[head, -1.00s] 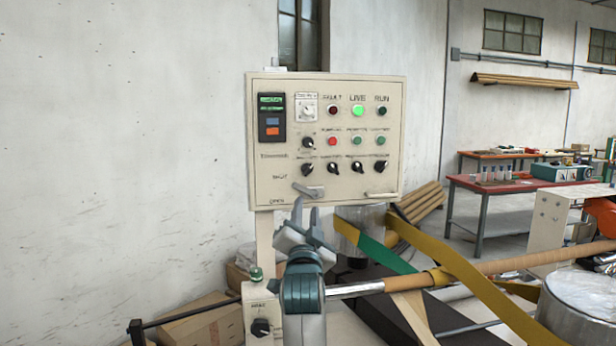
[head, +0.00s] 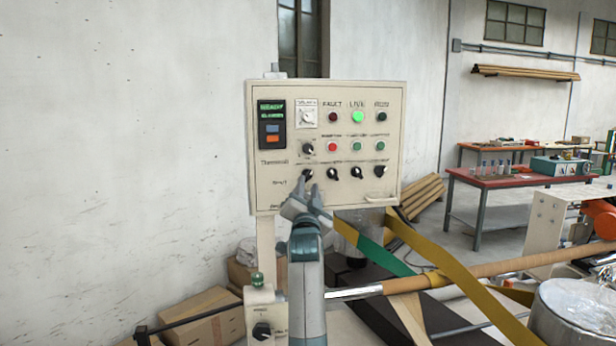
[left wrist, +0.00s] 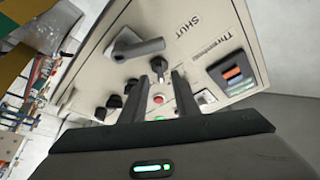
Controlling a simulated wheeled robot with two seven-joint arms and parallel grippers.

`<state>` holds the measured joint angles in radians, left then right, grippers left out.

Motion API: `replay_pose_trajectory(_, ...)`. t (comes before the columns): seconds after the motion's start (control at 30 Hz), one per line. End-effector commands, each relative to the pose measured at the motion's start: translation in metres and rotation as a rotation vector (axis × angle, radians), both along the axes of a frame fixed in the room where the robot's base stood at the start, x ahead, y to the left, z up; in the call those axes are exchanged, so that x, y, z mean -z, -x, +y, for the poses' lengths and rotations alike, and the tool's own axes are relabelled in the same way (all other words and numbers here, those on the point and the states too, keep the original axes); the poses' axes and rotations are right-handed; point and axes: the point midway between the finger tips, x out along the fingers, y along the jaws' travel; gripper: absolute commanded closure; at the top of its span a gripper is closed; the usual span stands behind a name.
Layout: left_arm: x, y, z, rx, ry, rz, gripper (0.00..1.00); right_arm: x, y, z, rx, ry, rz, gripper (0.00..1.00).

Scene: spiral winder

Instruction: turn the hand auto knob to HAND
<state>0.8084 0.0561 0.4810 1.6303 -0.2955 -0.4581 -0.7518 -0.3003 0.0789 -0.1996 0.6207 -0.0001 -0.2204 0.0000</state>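The pale control panel (head: 280,190) stands upright with a bottom row of several black knobs. The leftmost knob of that row (head: 306,174) is right by the tips of my left gripper (head: 311,184). The labels are too blurred to tell which knob is HAND/AUTO. In the left wrist view the gripper (left wrist: 166,76) is open and empty, with that black knob (left wrist: 160,65) showing just beyond and between its fingertips. I cannot tell whether they touch. Another black knob (head: 262,330) sits on a low box at the lower left. My right gripper is not in view.
A grey latch handle (left wrist: 135,46) near SHUT is close beside the fingers. A red button (head: 333,147) and green lamp (head: 357,117) are higher on the panel. A yellow strap (head: 470,290) and a brown roll (head: 500,263) lie to the right.

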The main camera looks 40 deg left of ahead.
Motion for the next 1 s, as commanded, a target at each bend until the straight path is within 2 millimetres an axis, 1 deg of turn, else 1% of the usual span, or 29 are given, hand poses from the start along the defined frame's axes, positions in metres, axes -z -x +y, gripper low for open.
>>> replay_pose_trajectory(0.03, -0.005, -0.006, 0.004, 0.000, 0.001, 0.001, 0.72, -0.006, 0.000, 0.000, 0.000, 0.000, 0.000, 0.69)
replay_pose_trajectory(0.2, -0.009, -0.018, 0.014, -0.001, 0.001, 0.002, 0.72, -0.012, 0.000, 0.000, 0.000, 0.000, 0.000, 0.69)
replay_pose_trajectory(0.3, -0.010, -0.023, 0.017, -0.001, 0.001, 0.001, 0.72, -0.014, 0.000, 0.000, 0.000, 0.000, 0.000, 0.69)
replay_pose_trajectory(0.7, -0.010, -0.025, 0.019, 0.000, 0.000, 0.000, 0.72, -0.014, 0.000, 0.000, 0.000, 0.000, 0.000, 0.69)
replay_pose_trajectory(0.77, -0.010, -0.025, 0.019, 0.000, 0.000, 0.000, 0.86, -0.014, 0.000, 0.000, -0.001, 0.000, 0.000, 0.69)
replay_pose_trajectory(0.8, -0.010, -0.025, 0.019, 0.000, 0.000, 0.000, 0.96, -0.014, 0.000, 0.000, -0.001, 0.000, 0.000, 0.69)
replay_pose_trajectory(0.83, -0.010, -0.025, 0.019, 0.000, 0.000, 0.000, 1.00, -0.014, 0.000, 0.000, -0.001, 0.000, 0.000, 0.69)
replay_pose_trajectory(1.0, -0.010, -0.025, 0.019, 0.000, 0.000, 0.000, 1.00, -0.014, 0.000, 0.000, -0.001, 0.000, 0.000, 0.69)
